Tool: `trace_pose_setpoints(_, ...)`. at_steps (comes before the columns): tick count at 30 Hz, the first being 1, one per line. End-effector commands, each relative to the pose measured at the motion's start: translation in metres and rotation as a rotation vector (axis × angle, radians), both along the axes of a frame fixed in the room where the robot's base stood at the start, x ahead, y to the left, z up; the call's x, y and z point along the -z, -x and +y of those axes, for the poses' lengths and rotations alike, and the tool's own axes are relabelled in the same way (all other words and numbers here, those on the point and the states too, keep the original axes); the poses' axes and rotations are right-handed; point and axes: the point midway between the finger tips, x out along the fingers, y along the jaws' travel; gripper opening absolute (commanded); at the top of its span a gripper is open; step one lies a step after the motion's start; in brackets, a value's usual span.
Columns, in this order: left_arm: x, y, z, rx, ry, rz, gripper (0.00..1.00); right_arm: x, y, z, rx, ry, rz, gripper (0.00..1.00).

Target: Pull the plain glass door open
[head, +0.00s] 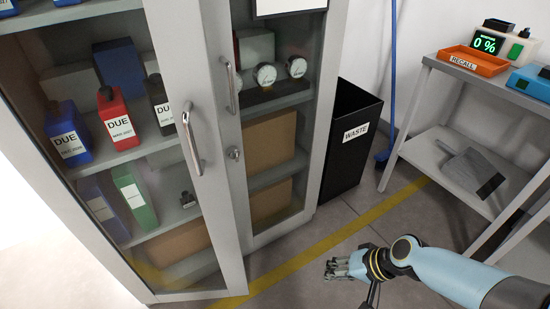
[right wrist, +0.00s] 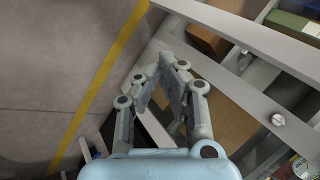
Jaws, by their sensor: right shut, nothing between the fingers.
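The cabinet's left glass door (head: 215,170) has a grey frame and a long bar handle (head: 190,138), with no sign on the part in view. Its free lower corner stands forward of the right door, so it looks slightly ajar. The right glass door (head: 322,100) has its own bar handle (head: 230,88), a round lock (head: 234,153) and a white sign at the top (head: 290,6). My right gripper (head: 330,268) is shut and empty, low in front of the cabinet and apart from both handles. Its closed fingers show in the right wrist view (right wrist: 172,75). My left gripper is out of view.
Bottles marked DUE (head: 117,118), boxes and gauges stand on shelves behind the glass. A black WASTE bin (head: 350,120) stands right of the cabinet. A grey table (head: 430,135) with an orange RECALL tray (head: 473,60) is at right. The floor around the yellow line (head: 320,245) is clear.

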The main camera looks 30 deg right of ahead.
Motion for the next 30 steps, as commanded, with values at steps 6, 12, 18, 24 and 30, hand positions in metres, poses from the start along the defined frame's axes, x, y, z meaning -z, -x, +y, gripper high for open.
trace_pose_setpoints(6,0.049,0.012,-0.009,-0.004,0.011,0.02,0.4,-0.152,-0.151,0.019,0.038,-0.456,-0.346,0.0)
trace_pose_setpoints(12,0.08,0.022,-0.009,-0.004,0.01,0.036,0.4,-0.274,-0.198,0.03,-0.066,-0.718,-0.549,0.0)
trace_pose_setpoints(18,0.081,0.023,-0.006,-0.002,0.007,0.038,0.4,-0.307,-0.209,0.038,-0.097,-0.77,-0.595,0.0)
trace_pose_setpoints(24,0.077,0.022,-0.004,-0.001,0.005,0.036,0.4,-0.309,-0.232,0.062,-0.094,-0.772,-0.595,0.0)
trace_pose_setpoints(30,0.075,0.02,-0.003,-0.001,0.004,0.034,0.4,-0.308,-0.262,0.094,-0.093,-0.771,-0.594,0.0)
